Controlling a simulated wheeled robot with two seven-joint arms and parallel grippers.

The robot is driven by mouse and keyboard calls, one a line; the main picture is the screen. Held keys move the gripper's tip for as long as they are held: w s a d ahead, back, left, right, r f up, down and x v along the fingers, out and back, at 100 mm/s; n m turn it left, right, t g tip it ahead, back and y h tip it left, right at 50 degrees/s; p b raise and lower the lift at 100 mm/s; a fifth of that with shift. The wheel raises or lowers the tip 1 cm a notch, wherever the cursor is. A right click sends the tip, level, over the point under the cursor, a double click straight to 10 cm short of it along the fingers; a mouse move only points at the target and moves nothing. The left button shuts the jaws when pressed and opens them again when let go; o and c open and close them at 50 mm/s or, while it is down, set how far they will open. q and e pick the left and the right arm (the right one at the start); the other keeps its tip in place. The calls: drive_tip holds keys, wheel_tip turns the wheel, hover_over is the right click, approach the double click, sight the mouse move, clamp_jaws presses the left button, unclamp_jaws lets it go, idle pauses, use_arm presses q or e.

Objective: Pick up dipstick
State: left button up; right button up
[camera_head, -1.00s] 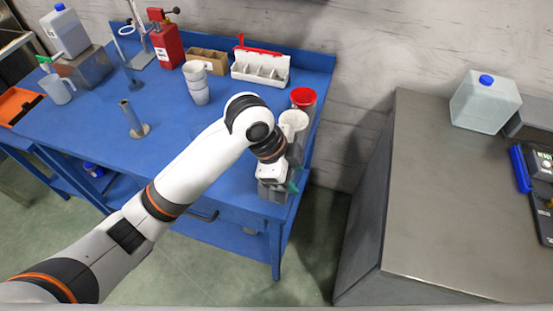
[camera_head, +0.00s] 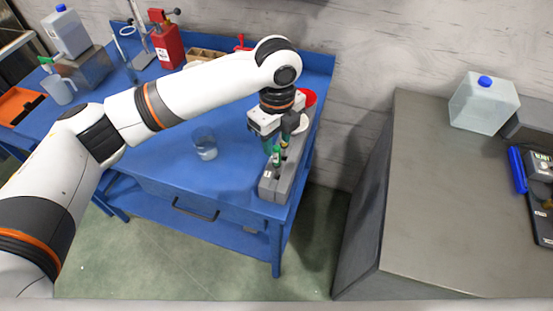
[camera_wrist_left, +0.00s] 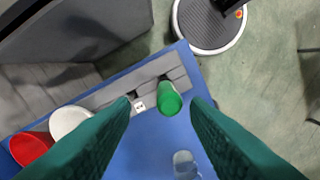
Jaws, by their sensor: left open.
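The dipstick appears to be the green-topped piece (camera_head: 277,158) standing in the grey slotted holder (camera_head: 270,190) at the right end of the blue table. In the left wrist view its round green top (camera_wrist_left: 169,98) shows from above, upright in a slot of the holder (camera_wrist_left: 110,95). My left gripper (camera_head: 273,140) points down over the holder. In the left wrist view its two teal fingers (camera_wrist_left: 161,103) are spread apart, with the green top between their tips in the picture. Nothing is held. The dipstick's lower part is hidden. My right gripper is not in view.
A clear beaker (camera_head: 205,146) stands on the table (camera_head: 165,165) to the left. A grey cabinet (camera_head: 440,190) stands right, across a gap.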

sight(276, 159)
use_arm(q)
drive_tip(key=f, duration=0.2)
drive_tip(key=f+p, duration=0.1)
drive_tip(key=s+f+p, duration=0.1)
drive_tip(key=f, duration=0.1)
drive_tip(key=shift+a+f, duration=0.15)
drive_tip(key=shift+f, duration=0.15)
drive_tip(key=shift+w+f, duration=0.1)
drive_tip(key=shift+f, duration=0.15)
drive_tip(key=c, duration=0.9)
